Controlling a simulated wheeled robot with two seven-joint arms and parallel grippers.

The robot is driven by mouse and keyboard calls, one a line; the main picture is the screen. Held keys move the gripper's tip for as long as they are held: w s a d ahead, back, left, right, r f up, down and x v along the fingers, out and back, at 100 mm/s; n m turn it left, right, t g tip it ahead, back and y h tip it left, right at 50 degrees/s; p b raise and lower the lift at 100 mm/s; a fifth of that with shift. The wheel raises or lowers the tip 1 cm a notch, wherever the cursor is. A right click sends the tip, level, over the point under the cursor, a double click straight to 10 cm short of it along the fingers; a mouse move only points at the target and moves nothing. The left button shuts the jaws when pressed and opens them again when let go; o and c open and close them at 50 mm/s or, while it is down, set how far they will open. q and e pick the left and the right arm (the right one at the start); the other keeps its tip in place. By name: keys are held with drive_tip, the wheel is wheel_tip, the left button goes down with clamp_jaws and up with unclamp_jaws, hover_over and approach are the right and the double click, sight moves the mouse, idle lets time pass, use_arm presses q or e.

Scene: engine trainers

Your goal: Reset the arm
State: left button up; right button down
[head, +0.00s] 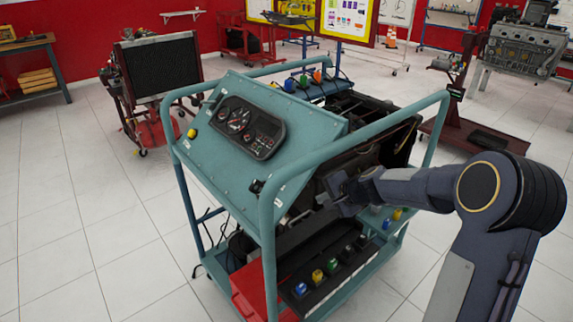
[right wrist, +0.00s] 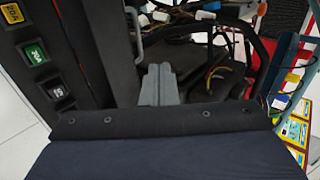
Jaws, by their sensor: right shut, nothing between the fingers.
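My right arm reaches in from the right in the head view. My right gripper (head: 338,194) is at the side of the teal engine trainer (head: 225,135), near its open engine bay. In the right wrist view the gripper's grey fingers (right wrist: 158,82) are together, with nothing between them. Behind them are dark engine parts and loose wires (right wrist: 222,60). I cannot tell whether the fingertips touch anything. My left gripper is not in view.
The trainer's tubular frame rail (head: 350,140) runs close to my right gripper. A radiator stand (head: 160,70) is behind left, an engine stand (head: 470,95) behind right. White floor (head: 80,230) is clear at left.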

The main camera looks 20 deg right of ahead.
drive_tip(key=s+a+r+n+g+y+p, duration=0.1)
drive_tip(key=s+a+r+n+p, duration=0.2)
drive_tip(key=s+r, duration=0.5)
drive_tip(key=s+a+r+n+y+p, duration=0.1)
drive_tip(key=s+a+r+n+p, duration=0.2)
drive_tip(key=s+r, duration=0.5)
drive_tip(key=s+a+n+g+h+p, duration=0.1)
drive_tip(key=s+n+p, duration=0.1)
drive_tip(key=s, duration=0.7)
drive_tip(key=s+a+r+n+g+p, duration=0.1)
drive_tip(key=s+a+n+p, duration=0.1)
drive_tip(key=s, duration=0.8)
drive_tip(key=shift+s+a+r+n+h+p, duration=0.2)
drive_tip(key=shift+a+n+h+p, duration=0.15)
drive_tip(key=shift+n+p, duration=0.55)
drive_tip(key=shift+d, duration=0.1)
